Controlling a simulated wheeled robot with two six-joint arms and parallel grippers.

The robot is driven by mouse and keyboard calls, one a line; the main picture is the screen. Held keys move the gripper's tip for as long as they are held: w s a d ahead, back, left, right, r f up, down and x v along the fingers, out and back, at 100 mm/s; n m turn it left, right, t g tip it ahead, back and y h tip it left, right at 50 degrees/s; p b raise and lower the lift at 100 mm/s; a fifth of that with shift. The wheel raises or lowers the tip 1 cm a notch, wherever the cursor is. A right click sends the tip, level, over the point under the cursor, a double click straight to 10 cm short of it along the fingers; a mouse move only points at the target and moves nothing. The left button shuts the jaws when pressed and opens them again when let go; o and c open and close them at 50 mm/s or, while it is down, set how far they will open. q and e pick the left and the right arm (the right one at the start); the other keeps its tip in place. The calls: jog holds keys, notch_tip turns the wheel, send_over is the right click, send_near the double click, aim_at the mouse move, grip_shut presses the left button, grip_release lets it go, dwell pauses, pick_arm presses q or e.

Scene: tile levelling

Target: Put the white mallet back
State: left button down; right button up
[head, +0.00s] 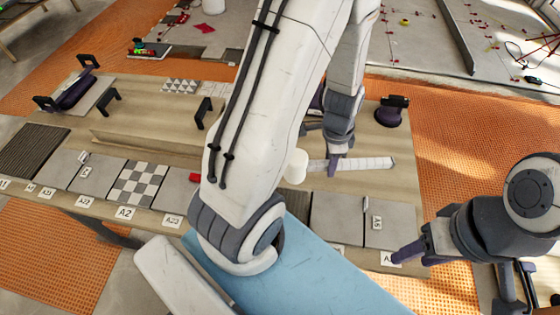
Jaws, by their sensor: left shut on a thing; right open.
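The white mallet shows as a white cylindrical head (296,166) above the wooden bench, just left of my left gripper. My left gripper (333,163) points down and is shut on the mallet; its handle is mostly hidden or hard to separate from a pale strip behind it. I cannot tell whether the mallet touches the bench. My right gripper (411,252) is open and empty near the bench's front right corner.
My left arm hides the bench's middle. Labelled tiles line the front edge, including a checkered tile (138,184) and a grey tile (385,222). A dark-handled suction cup (391,111) stands at the back right. Black handles (110,98) stand at left. Orange matting (470,135) surrounds the bench.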

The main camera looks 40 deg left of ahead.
pick_arm(q)
jog(key=shift+s+r+m, duration=0.25)
jog(key=shift+s+m, duration=0.15)
jog(key=shift+m, duration=0.6)
jog(key=shift+a, duration=0.1)
jog(key=shift+m, duration=0.3)
jog(key=w+a+f, duration=0.2)
jog(key=a, duration=0.1)
jog(key=w+a+f, duration=0.2)
jog(key=a, duration=0.1)
jog(key=w+a+f+p, duration=0.1)
jog(key=a+f, duration=0.1)
jog(key=a, duration=0.1)
jog(key=shift+w+a+f, duration=0.25)
jog(key=shift+w+f, duration=0.1)
jog(key=shift+w, duration=0.05)
jog(key=shift+w+f, duration=0.1)
jog(key=shift+f, duration=2)
jog(key=shift+f, duration=0.15)
jog(key=c, duration=0.6)
grip_release()
jog(key=shift+c, duration=0.2)
